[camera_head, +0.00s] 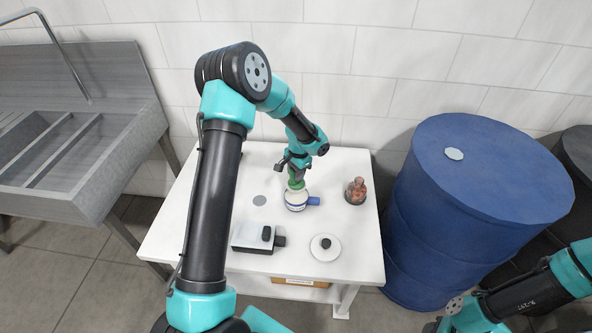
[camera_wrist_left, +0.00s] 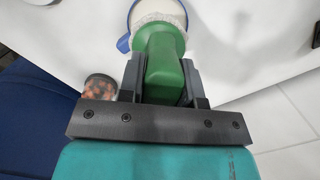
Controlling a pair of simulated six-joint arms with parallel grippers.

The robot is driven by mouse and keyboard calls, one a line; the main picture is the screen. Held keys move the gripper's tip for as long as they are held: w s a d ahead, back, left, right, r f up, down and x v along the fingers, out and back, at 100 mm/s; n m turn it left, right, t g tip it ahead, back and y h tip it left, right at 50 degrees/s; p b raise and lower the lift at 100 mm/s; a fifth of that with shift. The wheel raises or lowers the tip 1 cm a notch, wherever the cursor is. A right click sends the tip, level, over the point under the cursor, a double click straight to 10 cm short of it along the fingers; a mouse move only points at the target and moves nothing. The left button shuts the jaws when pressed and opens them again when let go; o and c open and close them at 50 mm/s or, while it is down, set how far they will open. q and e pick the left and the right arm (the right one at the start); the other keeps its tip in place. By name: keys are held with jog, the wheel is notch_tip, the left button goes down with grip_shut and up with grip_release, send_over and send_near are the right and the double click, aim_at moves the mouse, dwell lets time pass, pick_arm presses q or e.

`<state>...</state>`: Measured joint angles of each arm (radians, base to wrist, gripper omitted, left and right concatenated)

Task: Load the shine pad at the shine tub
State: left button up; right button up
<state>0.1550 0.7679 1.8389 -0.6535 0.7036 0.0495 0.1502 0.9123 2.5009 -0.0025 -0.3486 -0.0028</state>
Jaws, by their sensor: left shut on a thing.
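The shine pad, a green block-handled tool (camera_head: 296,184), is held in my left gripper (camera_head: 295,168). In the left wrist view its green handle (camera_wrist_left: 164,68) sits between the two jaws. Its lower end is at the mouth of the shine tub (camera_head: 296,201), a small round white tub with blue on its side. In the wrist view the tub (camera_wrist_left: 158,10) shows a pale speckled inside and a blue rim. The pad's working face is hidden, so I cannot tell whether it touches the contents. My right gripper is not in view; only part of that arm shows at lower right.
On the white table (camera_head: 172,238) are a jar of reddish-brown pieces (camera_head: 356,190), a white disc with a black knob (camera_head: 326,247), a grey-topped dark box (camera_head: 254,237) and a flat grey disc (camera_head: 260,200). A blue drum (camera_head: 480,180) stands right, a metal sink (camera_head: 75,150) left.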

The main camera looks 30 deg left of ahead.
pick_arm(q)
jog(key=shift+f, duration=2.1)
jog(key=shift+f, duration=0.65)
dwell(0.9)
jog(key=shift+r, duration=3.6)
jog(key=w+d+f+n, duration=0.2)
jog(key=w+d, duration=0.1)
jog(key=d, duration=0.5)
jog(key=w+d+f+n, duration=0.2)
jog(key=w+d+f, duration=0.1)
jog(key=d, duration=0.5)
jog(key=shift+f+h, duration=0.3)
